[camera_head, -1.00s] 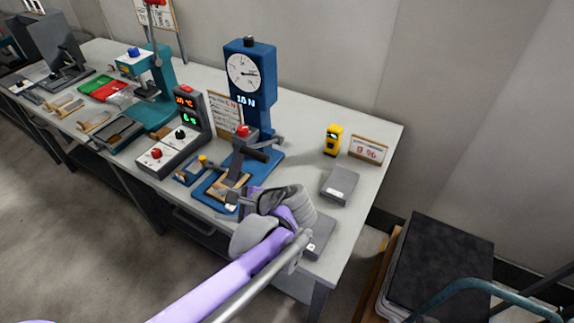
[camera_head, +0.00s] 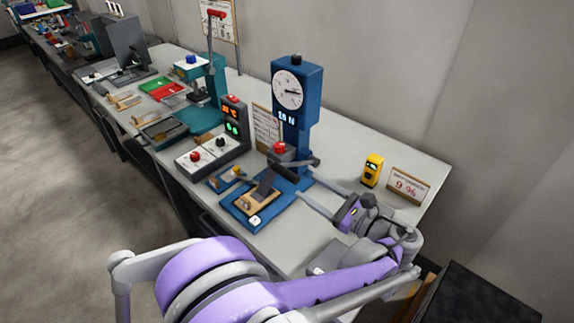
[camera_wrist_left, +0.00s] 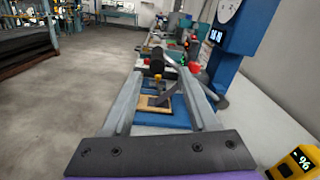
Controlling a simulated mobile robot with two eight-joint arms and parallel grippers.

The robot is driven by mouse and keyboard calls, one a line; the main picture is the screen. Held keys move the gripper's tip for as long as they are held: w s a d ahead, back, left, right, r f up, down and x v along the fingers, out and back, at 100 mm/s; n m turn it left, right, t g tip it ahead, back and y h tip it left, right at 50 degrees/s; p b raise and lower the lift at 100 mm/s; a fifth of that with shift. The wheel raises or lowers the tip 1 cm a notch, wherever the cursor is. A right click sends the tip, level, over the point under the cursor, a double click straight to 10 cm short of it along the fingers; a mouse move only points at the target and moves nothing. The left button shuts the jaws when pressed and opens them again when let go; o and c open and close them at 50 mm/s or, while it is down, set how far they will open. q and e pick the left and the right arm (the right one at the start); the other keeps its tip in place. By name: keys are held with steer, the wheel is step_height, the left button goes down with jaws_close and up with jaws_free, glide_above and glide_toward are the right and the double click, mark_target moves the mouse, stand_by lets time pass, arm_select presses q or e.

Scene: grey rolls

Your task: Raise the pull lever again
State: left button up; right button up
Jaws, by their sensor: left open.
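The blue pull tester (camera_head: 297,100) with a round dial stands at the back of the bench. Its pull lever has a black grip (camera_head: 285,172) that sticks out low and roughly level over the tester's blue base, below a red knob (camera_head: 280,148). The grip also shows in the left wrist view (camera_wrist_left: 157,63), beyond and roughly between the fingertips. My left gripper (camera_head: 307,187) is open and empty, to the right of the grip, its fingers pointing left towards it. I see no contact. My right gripper is out of view.
A wooden block with a dark strip (camera_head: 262,193) sits on the blue base. A yellow device (camera_head: 372,170) and a small sign (camera_head: 408,186) stand at the right. A grey control box (camera_head: 213,150) and a teal press (camera_head: 215,80) stand to the left.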

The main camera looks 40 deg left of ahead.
mark_target(280, 171)
arm_select(q)
steer(key=a, duration=1)
steer(key=shift+w+a+p, duration=0.2)
steer(key=shift+a+p, duration=0.1)
steer(key=shift+p, duration=0.05)
steer(key=c, duration=0.9)
jaws_close()
steer(key=shift+f, duration=0.15)
